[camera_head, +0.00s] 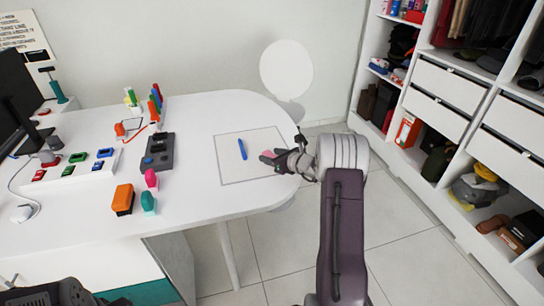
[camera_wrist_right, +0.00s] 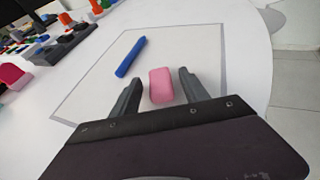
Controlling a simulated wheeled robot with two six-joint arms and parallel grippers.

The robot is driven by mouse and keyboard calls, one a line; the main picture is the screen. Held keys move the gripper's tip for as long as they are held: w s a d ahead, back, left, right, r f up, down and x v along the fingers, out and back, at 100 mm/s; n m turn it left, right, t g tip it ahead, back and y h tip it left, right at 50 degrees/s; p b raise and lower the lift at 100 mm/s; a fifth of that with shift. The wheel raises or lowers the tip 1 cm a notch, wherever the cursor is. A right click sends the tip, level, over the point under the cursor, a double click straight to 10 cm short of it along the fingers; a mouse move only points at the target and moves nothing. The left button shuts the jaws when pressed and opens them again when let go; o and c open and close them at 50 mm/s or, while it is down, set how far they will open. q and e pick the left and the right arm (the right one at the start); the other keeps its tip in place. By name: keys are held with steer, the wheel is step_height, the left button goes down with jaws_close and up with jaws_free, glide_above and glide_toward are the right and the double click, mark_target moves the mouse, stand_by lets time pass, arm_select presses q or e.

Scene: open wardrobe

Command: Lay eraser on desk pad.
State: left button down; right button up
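The pink eraser (camera_wrist_right: 161,85) is between the two fingers of my right gripper (camera_wrist_right: 160,90) in the right wrist view, with a narrow gap on each side. The right gripper (camera_head: 276,157) also shows in the head view, over the right part of the desk pad, with the eraser (camera_head: 267,154) at its tips. The desk pad (camera_head: 232,172) is a pale sheet with a grey border on the white desk. The eraser appears to be on or just above the pad; its underside is hidden. A dark part at the lower left of the head view may be my left gripper.
A blue stick (camera_head: 242,149) lies on the pad, left of the eraser. An orange block (camera_head: 123,199), pink and green items and a dark grey holder (camera_head: 158,151) stand further left on the desk. Open wardrobe shelves are at the right.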

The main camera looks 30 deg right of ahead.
steer(key=shift+r, duration=0.1)
steer(key=shift+r+p, duration=0.3)
steer(key=shift+p, duration=0.2)
steer(key=v, duration=1.2)
steer(key=shift+f+b, duration=0.25)
steer(key=shift+b, duration=0.05)
